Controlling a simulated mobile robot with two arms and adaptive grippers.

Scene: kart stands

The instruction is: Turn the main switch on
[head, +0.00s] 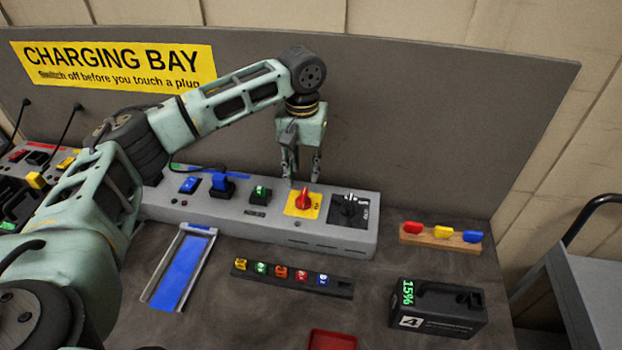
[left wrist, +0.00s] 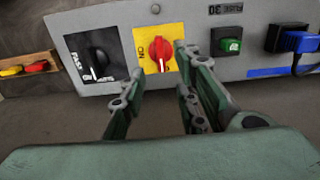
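The main switch (head: 303,202) is a red rotary knob on a yellow plate, on the grey sloped panel (head: 270,225). In the left wrist view the red knob (left wrist: 159,52) shows between my finger ends, with an "ON" label beside it on the plate. The knob's handle points along the plate's up-down direction in that view, not at the label. My left gripper (head: 301,172) is open and points down just above and behind the knob. Its fingers (left wrist: 160,75) are apart with nothing between them; contact with the knob cannot be told. My right gripper is not in view.
A black rotary knob (head: 349,207) sits beside the switch, a green plug (head: 260,194) and blue plug (head: 222,185) on its other side. A token rack (head: 293,278), blue-lined tray (head: 178,270), battery (head: 437,308) and wooden key holder (head: 440,236) are in front. A wall board (head: 430,120) stands behind.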

